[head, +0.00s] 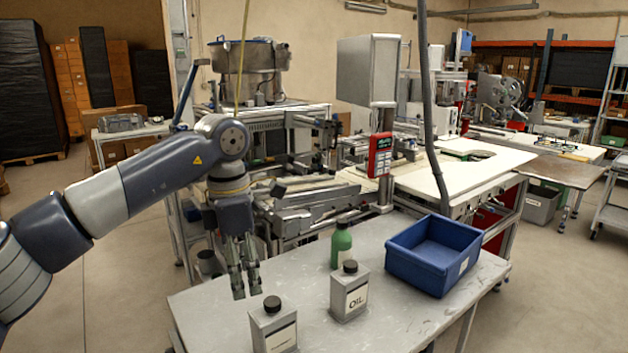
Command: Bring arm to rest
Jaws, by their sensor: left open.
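My left arm (150,180) comes in from the left edge and bends down at its wrist. My left gripper (246,290) hangs pointing down over the left part of the grey table (400,325). Its fingers are apart and nothing shows between them. It is behind and to the left of a grey bottle with a black cap (273,328). My right gripper is not in view.
A grey bottle labelled OIL (349,292), a green bottle (341,246) and a blue bin (432,255) stand on the table. Behind it are machines, a red-faced control unit (380,155) and a thick grey hose (430,120). Floor at left is clear.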

